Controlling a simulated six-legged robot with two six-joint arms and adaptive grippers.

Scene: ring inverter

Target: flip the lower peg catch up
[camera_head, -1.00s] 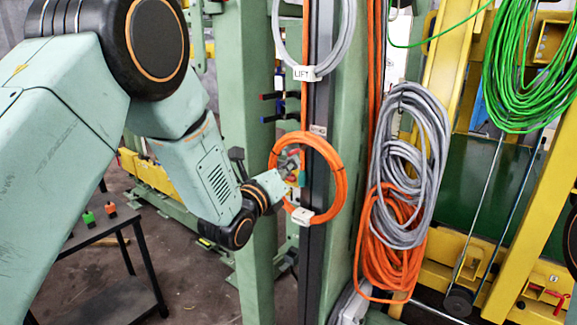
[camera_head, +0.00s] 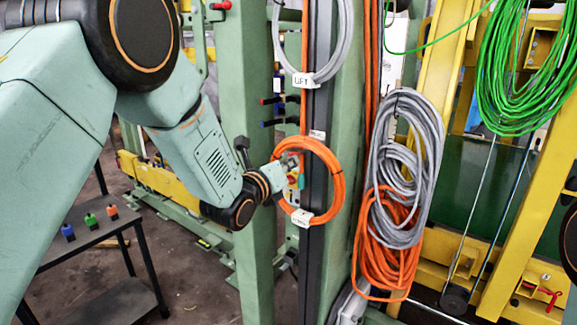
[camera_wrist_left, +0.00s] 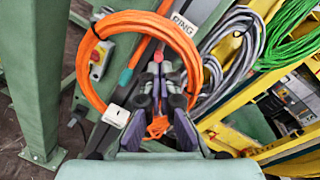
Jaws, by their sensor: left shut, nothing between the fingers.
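An orange cable ring (camera_head: 338,190) hangs on the dark upright rail (camera_head: 315,110), below a grey ring (camera_head: 346,45) tagged LIFT. The orange ring also shows in the wrist view (camera_wrist_left: 93,85), with a white tag (camera_wrist_left: 116,116) on its lower left. My left gripper (camera_head: 291,163) is at the upper left part of the orange ring's opening. In the wrist view my left gripper (camera_wrist_left: 160,82) has its fingertips close together and nothing between them, in front of the ring's opening. The lower peg and its catch are largely hidden behind the fingers; I cannot tell the catch's position. My right gripper is out of view.
Grey and orange cable coils (camera_head: 400,165) hang right of the rail, with a green coil (camera_head: 525,70) farther right. A green post (camera_head: 250,120) stands close behind my left forearm. A dark table (camera_head: 95,235) at lower left carries small coloured blocks.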

